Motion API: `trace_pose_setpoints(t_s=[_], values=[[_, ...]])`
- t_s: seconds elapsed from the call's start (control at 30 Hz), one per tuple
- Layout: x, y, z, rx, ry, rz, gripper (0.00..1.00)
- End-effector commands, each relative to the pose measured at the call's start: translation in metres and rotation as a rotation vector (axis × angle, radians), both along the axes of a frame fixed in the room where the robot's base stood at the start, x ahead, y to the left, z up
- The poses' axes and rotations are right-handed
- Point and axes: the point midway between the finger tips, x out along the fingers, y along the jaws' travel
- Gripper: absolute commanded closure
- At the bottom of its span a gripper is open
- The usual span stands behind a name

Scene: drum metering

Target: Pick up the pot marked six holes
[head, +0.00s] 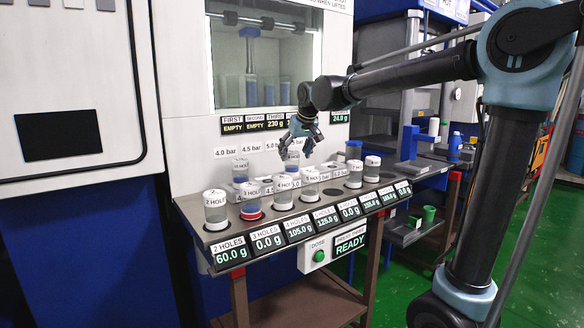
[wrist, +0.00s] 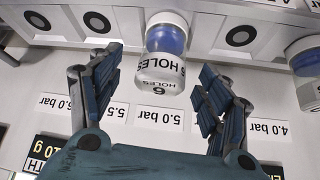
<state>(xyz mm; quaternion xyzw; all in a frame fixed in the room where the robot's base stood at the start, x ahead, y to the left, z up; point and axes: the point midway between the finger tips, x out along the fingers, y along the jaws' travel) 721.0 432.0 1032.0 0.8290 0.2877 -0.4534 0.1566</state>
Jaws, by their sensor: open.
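The pot marked 6 HOLES (wrist: 162,72) has a white lid with black lettering and a blue body. In the wrist view it is at the top centre, its lid end between my fingertips, with a gap on each side. My gripper (wrist: 160,68) is open and empty. In the head view my gripper (head: 304,132) hangs just above a white-lidded pot (head: 292,158) in the back row, which appears to be the same pot. Its lower part is partly hidden by the front pots.
A front row of white-lidded pots, including the 2 HOLES pot (head: 215,208), stands on the shelf edge above weight displays. Another back-row pot (head: 240,170) stands to the left. A blue-bodied pot (wrist: 305,65) is at the wrist view's right. Pressure labels (wrist: 160,116) line the panel behind.

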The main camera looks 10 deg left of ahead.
Motion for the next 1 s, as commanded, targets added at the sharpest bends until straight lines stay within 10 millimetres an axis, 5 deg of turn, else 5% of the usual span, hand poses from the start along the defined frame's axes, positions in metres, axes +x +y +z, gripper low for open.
trace_pose_setpoints(t_s=[0.4, 0.73, 1.0], values=[[0.017, 0.015, -0.041, 0.000, 0.000, 0.000, 0.29], [0.019, 0.017, -0.046, 0.000, 0.000, 0.000, 0.29], [0.019, 0.017, -0.046, 0.000, 0.000, 0.000, 0.87]])
